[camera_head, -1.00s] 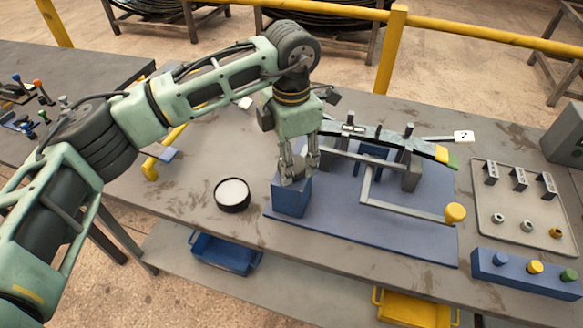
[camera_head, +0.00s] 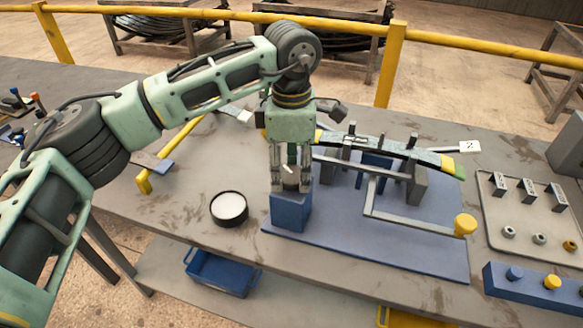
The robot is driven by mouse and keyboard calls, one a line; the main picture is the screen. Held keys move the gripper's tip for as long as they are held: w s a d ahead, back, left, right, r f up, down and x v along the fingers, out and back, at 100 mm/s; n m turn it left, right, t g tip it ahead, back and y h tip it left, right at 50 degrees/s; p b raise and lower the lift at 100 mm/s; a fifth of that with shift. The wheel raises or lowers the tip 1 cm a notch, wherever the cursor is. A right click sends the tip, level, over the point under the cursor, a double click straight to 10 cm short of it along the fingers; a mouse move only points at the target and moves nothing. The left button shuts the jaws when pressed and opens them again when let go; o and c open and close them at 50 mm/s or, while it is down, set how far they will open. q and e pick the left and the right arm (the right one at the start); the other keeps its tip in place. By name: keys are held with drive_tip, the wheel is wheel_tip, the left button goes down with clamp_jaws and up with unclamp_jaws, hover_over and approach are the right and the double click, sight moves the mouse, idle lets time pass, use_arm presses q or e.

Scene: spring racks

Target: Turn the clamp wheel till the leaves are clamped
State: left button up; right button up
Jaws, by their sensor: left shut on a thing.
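My left gripper (camera_head: 291,183) points down over a blue block (camera_head: 291,212) at the left end of the blue fixture plate (camera_head: 335,240). It is shut on the clamp wheel (camera_head: 291,185), a small dark grey part on top of the block that the fingers mostly hide. The stacked leaves (camera_head: 399,151) lie as a dark curved strip across grey uprights on the fixture, with yellow and green at the right end. Whether they are pressed tight cannot be told. My right gripper is not in view.
A crank bar with a yellow knob (camera_head: 465,224) reaches over the plate's right side. A round dish (camera_head: 229,207) stands left of the block. A parts tray (camera_head: 497,222) and a blue button box (camera_head: 531,287) are at the right. The bench's front left is clear.

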sight(291, 172)
use_arm(q)
drive_tip(key=shift+w+r, duration=0.1)
drive_tip(key=o, duration=1.1)
wheel_tip(291, 172, up, 12)
drive_tip(key=shift+f, duration=0.1)
